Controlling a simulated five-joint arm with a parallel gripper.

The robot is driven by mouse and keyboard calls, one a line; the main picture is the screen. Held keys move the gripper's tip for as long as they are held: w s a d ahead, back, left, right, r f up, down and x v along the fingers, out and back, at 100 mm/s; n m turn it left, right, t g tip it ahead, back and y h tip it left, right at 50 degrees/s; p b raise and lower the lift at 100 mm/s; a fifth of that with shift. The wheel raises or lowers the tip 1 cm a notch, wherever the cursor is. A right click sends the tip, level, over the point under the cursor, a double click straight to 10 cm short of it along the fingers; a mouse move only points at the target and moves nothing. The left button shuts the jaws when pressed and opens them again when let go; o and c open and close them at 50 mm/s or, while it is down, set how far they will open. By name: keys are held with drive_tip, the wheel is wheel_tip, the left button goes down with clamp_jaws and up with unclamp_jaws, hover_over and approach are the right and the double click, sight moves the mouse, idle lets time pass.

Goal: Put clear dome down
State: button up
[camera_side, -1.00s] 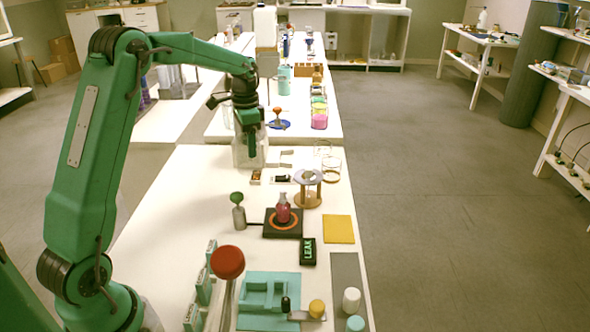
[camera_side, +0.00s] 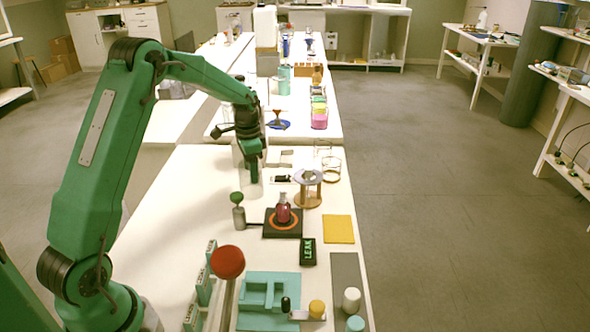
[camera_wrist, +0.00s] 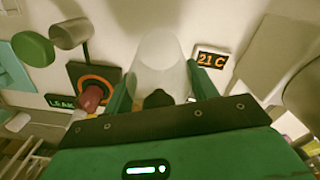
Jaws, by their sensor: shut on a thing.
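The clear dome (camera_wrist: 160,60) is a translucent, whitish, rounded vessel. In the wrist view it stands between the two fingers of my gripper (camera_wrist: 160,90), which is shut on it. In the side view my gripper (camera_side: 252,172) points down over the white bench, and the dome (camera_side: 250,187) shows faintly at and below the fingers. I cannot tell whether its lower edge touches the bench.
A dark plate with an orange ring (camera_side: 282,224) bears a red flask (camera_side: 283,208). A wooden-ringed stand (camera_side: 308,190) is to the right. A "21 C" display (camera_wrist: 211,60) lies close to the dome.

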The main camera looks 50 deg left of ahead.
drive_tip(key=shift+f, duration=0.65)
drive_tip(key=shift+f, duration=0.2)
drive_tip(key=o, duration=1.1)
drive_tip(key=shift+r, duration=0.1)
wheel_tip(320, 180, up, 11)
drive_tip(key=shift+r, duration=0.6)
